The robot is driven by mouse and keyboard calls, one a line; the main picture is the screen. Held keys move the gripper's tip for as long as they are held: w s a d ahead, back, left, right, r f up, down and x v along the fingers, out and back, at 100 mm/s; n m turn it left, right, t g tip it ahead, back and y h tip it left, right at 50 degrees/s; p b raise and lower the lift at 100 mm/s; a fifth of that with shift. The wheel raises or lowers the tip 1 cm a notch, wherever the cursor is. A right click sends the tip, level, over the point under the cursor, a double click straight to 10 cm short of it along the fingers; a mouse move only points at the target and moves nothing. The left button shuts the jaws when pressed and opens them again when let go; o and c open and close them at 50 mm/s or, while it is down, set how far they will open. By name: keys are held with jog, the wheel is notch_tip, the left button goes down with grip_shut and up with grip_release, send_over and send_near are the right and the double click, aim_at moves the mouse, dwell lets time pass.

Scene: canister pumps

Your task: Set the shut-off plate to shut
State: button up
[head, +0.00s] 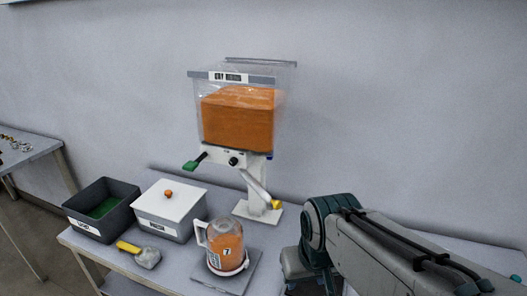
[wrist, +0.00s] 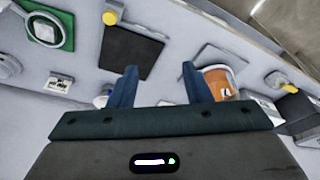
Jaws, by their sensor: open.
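A dispenser with a clear hopper (head: 242,115) of orange contents stands against the wall. Below the hopper, a green tab (head: 194,163) on a dark stem sticks out to the left of the white outlet block. It looks like the shut-off plate's handle; the plate itself is hidden. A dark knob (head: 233,160) is on the block's front, and a grey lever with a yellow end (head: 276,204) slants down to the right. My gripper (wrist: 157,69) is open and empty in the wrist view, apart from anything. In the head view my arm is at the lower right, away from the green tab.
A clear jug (head: 226,243) with orange contents stands on a grey pad in front of the dispenser. A white-lidded box (head: 170,207), a dark bin (head: 103,207) and a yellow-handled scoop (head: 140,254) are to its left. The wall side right of the hopper is free.

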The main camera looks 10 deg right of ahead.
jog(key=w+d+r+n+t+y, duration=0.15)
jog(key=w+d+r+t, duration=0.3)
jog(key=w, duration=0.65)
jog(key=w+d+r+n+t+p, duration=0.15)
jog(key=w+d+r+t, duration=0.3)
jog(key=w, duration=0.55)
jog(key=w+d+r+n+t+y, duration=0.15)
jog(key=w+d+r+t, duration=0.3)
jog(key=w, duration=0.65)
jog(key=s+f+n+g+y, duration=0.5)
jog(key=s+n+g+y, duration=0.25)
jog(key=y, duration=0.55)
jog(key=p+x, duration=0.3)
jog(key=x, duration=1.1)
jog(key=shift+w+f, duration=0.15)
jog(key=shift+w, duration=0.2)
grip_shut()
